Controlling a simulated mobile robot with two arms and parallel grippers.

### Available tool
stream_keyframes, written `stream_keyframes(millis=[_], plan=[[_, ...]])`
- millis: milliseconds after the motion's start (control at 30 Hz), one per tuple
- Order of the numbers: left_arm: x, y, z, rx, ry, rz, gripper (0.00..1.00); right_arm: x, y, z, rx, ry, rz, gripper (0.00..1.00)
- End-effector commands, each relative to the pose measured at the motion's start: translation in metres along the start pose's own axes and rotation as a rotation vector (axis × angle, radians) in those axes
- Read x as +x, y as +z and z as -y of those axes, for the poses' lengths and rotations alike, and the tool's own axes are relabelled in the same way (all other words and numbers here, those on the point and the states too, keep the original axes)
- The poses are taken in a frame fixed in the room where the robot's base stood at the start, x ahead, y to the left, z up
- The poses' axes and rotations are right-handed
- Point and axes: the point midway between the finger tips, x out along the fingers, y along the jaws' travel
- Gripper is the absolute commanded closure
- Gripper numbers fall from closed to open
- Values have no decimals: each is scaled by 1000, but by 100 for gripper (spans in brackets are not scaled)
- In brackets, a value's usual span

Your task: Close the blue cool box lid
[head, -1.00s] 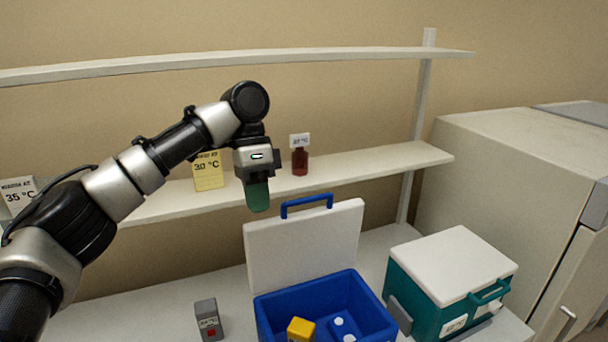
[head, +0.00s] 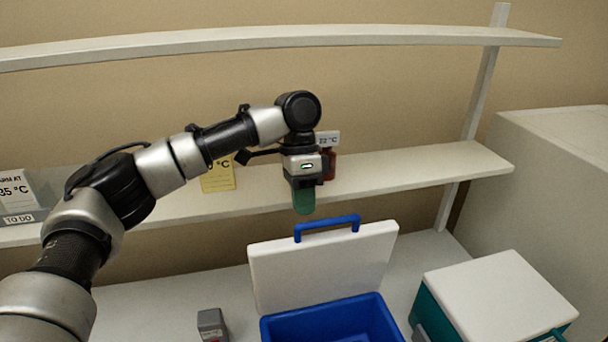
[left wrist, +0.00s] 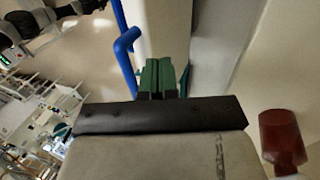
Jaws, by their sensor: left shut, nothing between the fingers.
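The blue cool box (head: 335,318) stands on the bench at the bottom of the head view, its front cut off by the picture edge. Its white lid (head: 325,262) stands open and upright at the back, with a blue handle (head: 328,225) along the top edge. My left gripper (head: 304,208), with green fingers, is shut and empty just above the lid's top edge, near the handle's left end. In the left wrist view the shut fingers (left wrist: 163,80) are beside the blue handle (left wrist: 125,55); contact cannot be told. My right gripper is out of view.
A teal box with a white lid (head: 500,300) stands to the right. A grey block (head: 211,325) stands left of the cool box. A shelf (head: 420,172) behind holds a yellow card (head: 217,178) and a red bottle (head: 329,165). A cabinet (head: 560,190) is at right.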

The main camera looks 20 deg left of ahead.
Motion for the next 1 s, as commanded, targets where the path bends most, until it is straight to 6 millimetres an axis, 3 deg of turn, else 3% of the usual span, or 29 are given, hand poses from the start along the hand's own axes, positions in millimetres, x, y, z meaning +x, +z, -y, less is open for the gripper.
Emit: stream_keyframes(millis=[300,1000], plan=[[36,0,0,-1,1,0,100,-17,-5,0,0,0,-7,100],[40,0,-4,0,-52,0,100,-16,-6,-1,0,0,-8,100]])
